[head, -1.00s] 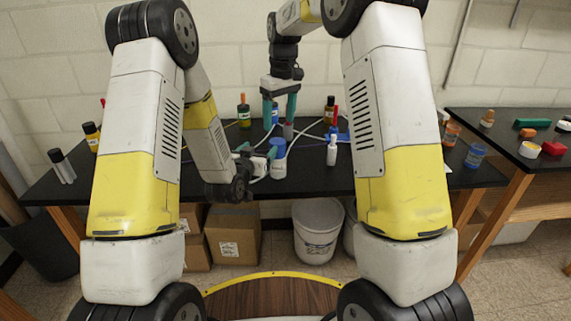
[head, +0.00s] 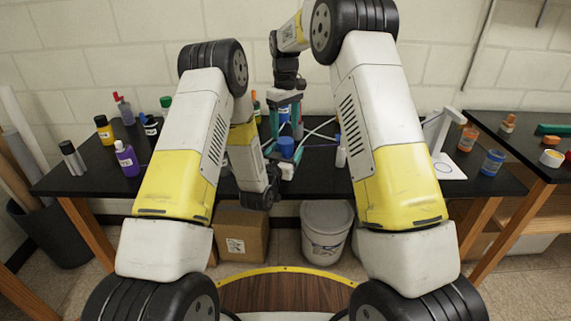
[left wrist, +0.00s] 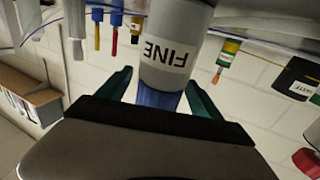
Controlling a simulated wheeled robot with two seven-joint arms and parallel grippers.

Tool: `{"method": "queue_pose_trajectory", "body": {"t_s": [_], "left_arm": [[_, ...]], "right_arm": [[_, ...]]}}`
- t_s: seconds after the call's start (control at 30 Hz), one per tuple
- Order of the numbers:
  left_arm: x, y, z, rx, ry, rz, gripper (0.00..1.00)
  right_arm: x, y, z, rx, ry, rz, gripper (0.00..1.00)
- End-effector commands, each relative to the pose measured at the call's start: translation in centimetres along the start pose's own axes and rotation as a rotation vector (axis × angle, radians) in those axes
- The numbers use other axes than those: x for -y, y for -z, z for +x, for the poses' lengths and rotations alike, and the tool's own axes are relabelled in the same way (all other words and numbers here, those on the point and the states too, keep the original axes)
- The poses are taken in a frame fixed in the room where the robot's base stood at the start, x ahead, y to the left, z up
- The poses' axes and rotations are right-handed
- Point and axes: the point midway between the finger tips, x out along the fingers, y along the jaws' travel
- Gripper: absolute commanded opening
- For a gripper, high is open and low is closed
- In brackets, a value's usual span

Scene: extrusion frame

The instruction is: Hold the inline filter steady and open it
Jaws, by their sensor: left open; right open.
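The inline filter has a pale grey body marked FINE (left wrist: 165,50) and a blue end (left wrist: 158,97) in the left wrist view. In the head view its blue cap (head: 286,147) shows on the bench, while my left gripper hides most of the body. My left gripper (head: 280,162) is open at the filter, with its teal fingers (left wrist: 158,92) on either side of the blue end. I cannot tell whether they touch it. My right gripper (head: 285,128) is open, points down above and behind the blue cap, and holds nothing I can see.
Several bottles, including a purple one (head: 126,158), stand at the left. A white stand (head: 438,135) stands at the right. A white bucket (head: 327,230) and a cardboard box (head: 241,233) are underneath.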

Motion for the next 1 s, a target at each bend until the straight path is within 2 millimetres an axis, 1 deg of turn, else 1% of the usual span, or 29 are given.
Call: {"method": "queue_pose_trajectory", "body": {"t_s": [0.03, 0.1, 0.2, 0.47, 0.5, 0.57, 0.6, 0.67, 0.7, 0.87, 0.97, 1.0], "left_arm": [[0.0, 0.0, 0.6, -0.002, 0.0, 0.0, 0.75], [0.0, 0.0, 1.2, 0.0, -0.001, 0.0, 0.75], [0.0, 0.0, 1.7, -0.001, 0.0, 0.0, 0.75], [0.0, 0.0, 1.8, 0.001, 0.0, 0.0, 0.75], [0.0, 0.0, 1.8, 0.001, 0.0, 0.0, 0.71], [0.0, 0.0, 1.8, 0.001, 0.0, 0.0, 0.6], [0.0, 0.0, 1.8, 0.0, 0.0, 0.0, 0.52], [0.0, 0.0, 1.8, 0.001, 0.0, 0.0, 0.4], [0.0, 0.0, 1.8, 0.0, 0.0, 0.0, 0.32], [0.0, 0.0, 1.8, 0.0, 0.0, 0.0, 0.01], [0.0, 0.0, 1.8, 0.0, 0.0, 0.0, 0.0], [0.0, 0.0, 1.8, 0.0, 0.0, 0.0, 0.0]], "right_arm": [[0.0, 0.0, 0.0, 0.0, 0.0, 0.0, 0.69], [0.0, 0.0, 0.0, 0.0, 0.0, 0.0, 0.69], [0.0, 0.0, 0.0, 0.0, 0.0, 0.0, 0.69], [0.0, 0.0, 0.0, 0.0, 0.0, 0.0, 0.69], [0.0, 0.0, 0.0, 0.0, 0.0, 0.0, 0.69], [0.0, 0.0, 0.0, 0.0, 0.0, 0.0, 0.69], [0.0, 0.0, 0.0, 0.0, 0.0, 0.0, 0.69], [0.0, 0.0, 0.0, 0.0, 0.0, 0.0, 0.69], [0.0, 0.0, 0.0, 0.0, 0.0, 0.0, 0.69], [0.0, 0.0, 0.0, 0.0, 0.0, 0.0, 0.69], [0.0, 0.0, 0.0, 0.0, 0.0, 0.0, 0.69], [0.0, 0.0, 0.0, 0.0, 0.0, 0.0, 0.67]]}}
